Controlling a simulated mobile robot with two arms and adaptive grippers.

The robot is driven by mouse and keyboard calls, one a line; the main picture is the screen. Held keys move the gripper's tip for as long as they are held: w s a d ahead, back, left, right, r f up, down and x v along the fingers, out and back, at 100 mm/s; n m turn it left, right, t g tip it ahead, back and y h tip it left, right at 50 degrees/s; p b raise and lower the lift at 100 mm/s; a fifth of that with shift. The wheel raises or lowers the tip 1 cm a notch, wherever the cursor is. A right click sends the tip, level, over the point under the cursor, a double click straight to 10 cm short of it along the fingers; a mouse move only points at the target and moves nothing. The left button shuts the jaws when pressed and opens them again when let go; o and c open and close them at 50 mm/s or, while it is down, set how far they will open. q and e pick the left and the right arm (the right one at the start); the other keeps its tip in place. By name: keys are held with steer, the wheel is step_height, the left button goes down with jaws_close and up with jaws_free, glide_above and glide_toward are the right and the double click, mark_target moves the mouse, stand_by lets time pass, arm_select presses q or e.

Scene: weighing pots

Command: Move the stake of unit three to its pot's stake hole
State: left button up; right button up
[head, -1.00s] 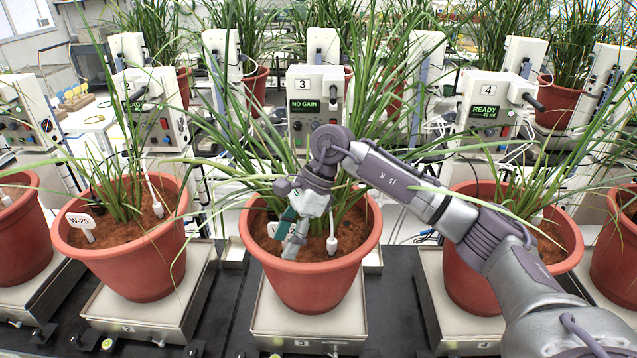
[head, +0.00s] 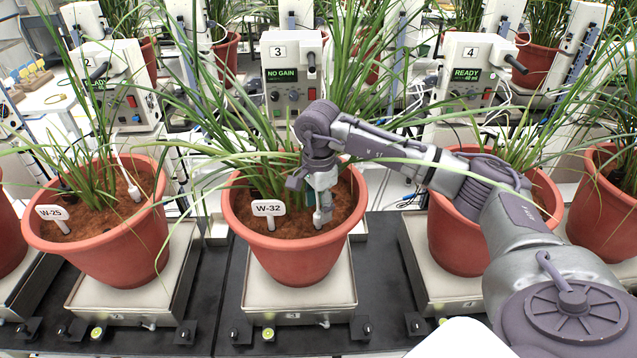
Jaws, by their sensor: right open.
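Unit three's pot (head: 290,258) is terracotta, with brown soil and a grassy plant, and stands on the middle scale. A white stake (head: 268,209) marked W-32 stands upright in the soil at the left front of this pot, its lower end in the soil. Whether it sits in a hole cannot be seen. My right gripper (head: 322,212) is open over the right part of the same pot, pointing down, to the right of the stake and apart from it. A white probe there is largely hidden by the gripper. My left gripper is not in view.
Unit three's control box (head: 292,75) behind reads NO GAIN. A pot (head: 105,240) with stake W-25 (head: 54,214) stands at left. Unit four's pot (head: 455,240) is partly behind my right arm. Long leaves hang around the gripper.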

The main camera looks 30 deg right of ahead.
mark_target(318, 214)
steer(key=shift+f, duration=1.65)
jaws_close()
